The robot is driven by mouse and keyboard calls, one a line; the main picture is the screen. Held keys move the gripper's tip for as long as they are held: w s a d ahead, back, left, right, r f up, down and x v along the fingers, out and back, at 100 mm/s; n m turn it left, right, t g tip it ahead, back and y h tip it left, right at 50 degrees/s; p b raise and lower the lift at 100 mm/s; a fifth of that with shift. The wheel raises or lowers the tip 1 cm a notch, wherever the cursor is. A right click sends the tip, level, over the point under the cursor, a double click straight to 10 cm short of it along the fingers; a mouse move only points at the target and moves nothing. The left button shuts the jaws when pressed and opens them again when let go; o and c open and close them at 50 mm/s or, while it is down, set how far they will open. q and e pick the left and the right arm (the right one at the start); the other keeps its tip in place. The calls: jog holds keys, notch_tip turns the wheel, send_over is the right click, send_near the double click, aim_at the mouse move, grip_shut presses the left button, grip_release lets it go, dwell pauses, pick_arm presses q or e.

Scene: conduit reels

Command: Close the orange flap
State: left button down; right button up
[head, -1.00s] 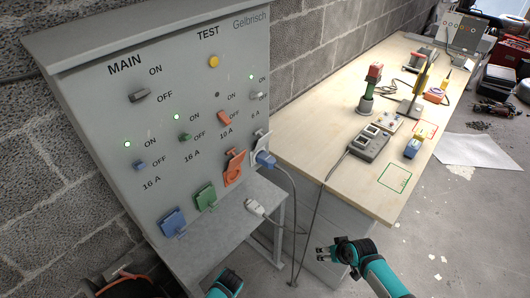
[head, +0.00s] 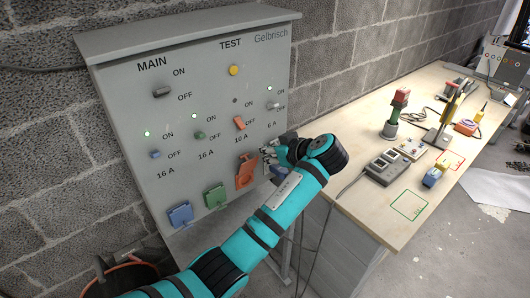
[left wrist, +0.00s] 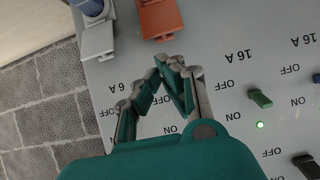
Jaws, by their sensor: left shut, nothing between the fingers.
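The orange flap (head: 246,171) is on the lower right of the grey panel, right of the green flap (head: 215,196). It stands out from the panel and looks open. In the left wrist view the orange flap (left wrist: 160,17) is at the top, cut off by the edge. My left gripper (head: 266,153) is shut and empty, just right of the flap's upper part in the head view. In the left wrist view its fingertips (left wrist: 172,66) point toward the flap, with a small gap visible in the picture. My right gripper is not in view.
The blue flap (head: 180,214) is farther left on the panel (head: 125,120). A grey socket with a blue plug (left wrist: 92,12) is beside the orange flap. The orange switch (head: 239,123) is above it. A wooden workbench (head: 345,150) with devices stands to the right.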

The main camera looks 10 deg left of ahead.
aim_at(246, 163)
pick_arm(q)
jog(key=p+x, duration=0.2)
jog(key=x, duration=0.7)
jog(key=shift+f, duration=0.1)
